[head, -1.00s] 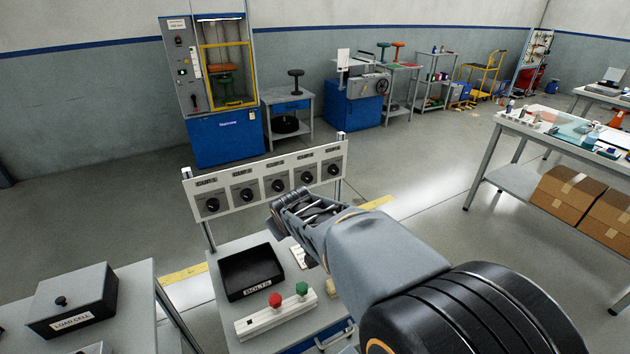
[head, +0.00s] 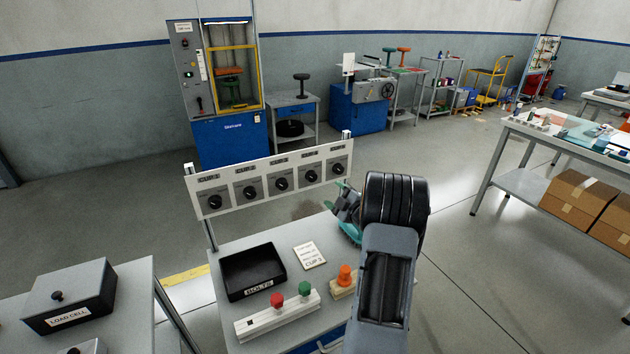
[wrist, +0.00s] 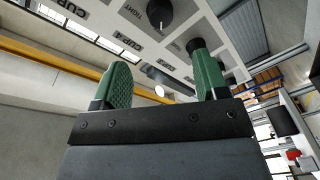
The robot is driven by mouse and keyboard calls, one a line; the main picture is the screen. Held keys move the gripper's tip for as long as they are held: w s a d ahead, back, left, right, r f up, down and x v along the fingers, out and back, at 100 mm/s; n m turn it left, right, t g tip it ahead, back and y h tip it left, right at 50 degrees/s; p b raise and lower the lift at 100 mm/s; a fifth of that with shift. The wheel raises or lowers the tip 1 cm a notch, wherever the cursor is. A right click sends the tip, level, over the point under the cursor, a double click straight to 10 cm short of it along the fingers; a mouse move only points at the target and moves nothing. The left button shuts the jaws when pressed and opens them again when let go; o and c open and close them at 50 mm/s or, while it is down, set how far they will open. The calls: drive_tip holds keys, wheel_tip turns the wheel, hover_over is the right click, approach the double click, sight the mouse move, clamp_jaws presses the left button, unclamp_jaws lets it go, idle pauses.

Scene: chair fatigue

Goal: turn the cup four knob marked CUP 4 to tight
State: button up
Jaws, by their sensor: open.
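The knob panel (head: 270,180) is a white upright board with a row of several black round knobs, each under a small label. In the wrist view I can read CUP 4, with a black knob (wrist: 172,12) and the word TIGHT near it. I take this to be the fourth knob from the left in the head view (head: 310,177). There the labels are too small to read surely. My gripper (head: 341,196) is open and empty, apart from the panel, near its right end. Its green fingers show in the wrist view (wrist: 159,54); one overlaps another knob (wrist: 196,45).
Below the panel, a bench holds a black BOLTS tray (head: 232,286), a white card (head: 310,255), a block with red and green buttons (head: 278,318) and an orange knob (head: 345,275). A LOAD CELL box (head: 70,297) stands at left. Floor at right is open.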

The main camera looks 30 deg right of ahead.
sight(314, 178)
drive_tip(key=w+p, duration=0.1)
drive_tip(key=w, duration=1)
drive_tip(key=shift+w+a, duration=0.15)
drive_tip(key=shift+w, duration=0.1)
drive_tip(key=shift+c, duration=0.4)
drive_tip(key=c, duration=0.8)
drive_tip(key=shift+c, duration=0.2)
